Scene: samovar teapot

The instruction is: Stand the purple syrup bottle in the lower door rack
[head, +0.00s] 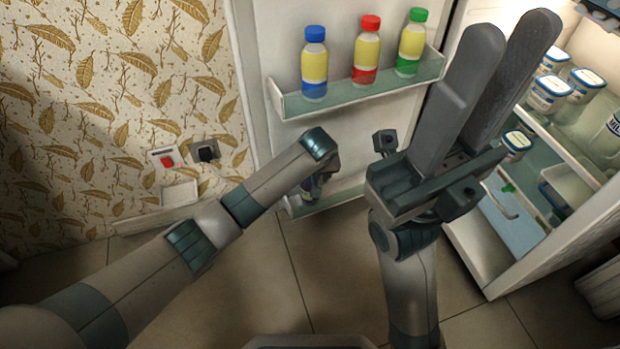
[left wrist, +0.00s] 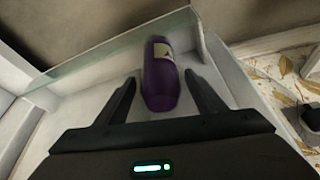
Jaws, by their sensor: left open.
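The purple syrup bottle (left wrist: 160,88), with a pale label, is in the lower door rack (head: 345,200) in the left wrist view. The rack's clear front wall (left wrist: 110,48) runs along one side of it. My left gripper (left wrist: 157,90) is open, with one finger on each side of the bottle and small gaps showing. In the head view my left gripper (head: 325,165) reaches down at the lower rack and mostly hides the bottle. My right gripper (head: 500,85) is raised close to the head camera, with no object seen in it; its finger gap is hard to judge.
The upper door rack (head: 350,96) holds a blue-capped bottle (head: 314,65), a red-capped bottle (head: 366,52) and a green-capped bottle (head: 411,45). The open fridge (head: 560,190) stands at right with white jars (head: 547,93). A wall socket (head: 205,152) is at left.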

